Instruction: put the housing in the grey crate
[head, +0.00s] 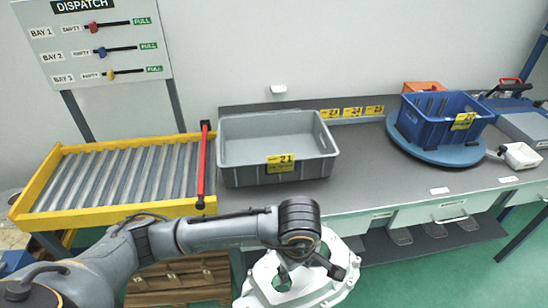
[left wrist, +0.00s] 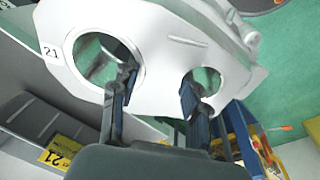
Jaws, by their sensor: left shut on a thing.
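The housing (head: 262,272) is a pale aluminium casting with large round openings. It hangs in front of the bench at the bottom of the head view. In the left wrist view the housing (left wrist: 155,50) carries a "21" mark. My left gripper (head: 318,268) is shut on it; in the wrist view the fingers of this gripper (left wrist: 158,88) reach into two of its openings. The grey crate (head: 275,178), with a yellow "21" label, stands on the bench behind and above the housing. Its visible inside looks empty. My right gripper is not in view.
A roller conveyor (head: 125,178) with a yellow frame and a red bar (head: 203,165) lies left of the crate. A blue crate (head: 438,128) stands on a blue round turntable (head: 440,155) at right. The bench top (head: 385,185) between the crates is clear. A dispatch board (head: 95,45) stands behind.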

